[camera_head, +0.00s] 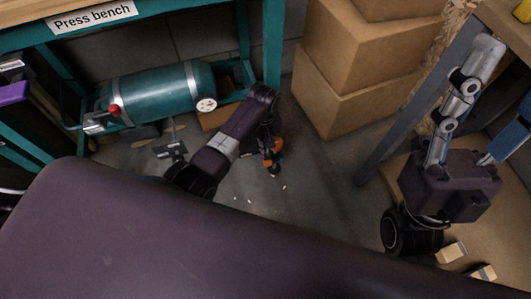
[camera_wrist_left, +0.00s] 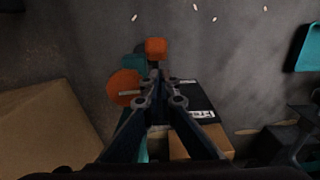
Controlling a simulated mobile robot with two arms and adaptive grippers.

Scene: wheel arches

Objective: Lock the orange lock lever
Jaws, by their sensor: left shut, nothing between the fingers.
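Orange parts (camera_head: 277,145) show beside my left gripper (camera_head: 271,168) near the middle of the head view. In the left wrist view, an orange block (camera_wrist_left: 156,47) lies just beyond the fingertips, and a round orange part (camera_wrist_left: 122,86) is to their left. Which orange part is the lock lever, I cannot tell. A teal piece (camera_wrist_left: 133,64) sits between them. My left gripper (camera_wrist_left: 155,82) is shut and empty, its fingers meeting over these parts. The fingers hide part of what lies below; contact with the orange parts cannot be judged. My right gripper is not seen.
A teal press bench (camera_head: 273,50) carries a green tank (camera_head: 158,93) with a red knob (camera_head: 114,111). Cardboard boxes (camera_head: 345,55) stand behind. A dark box (camera_wrist_left: 193,102) lies by the left fingers. Small pale bits lie on the grey floor (camera_head: 310,205).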

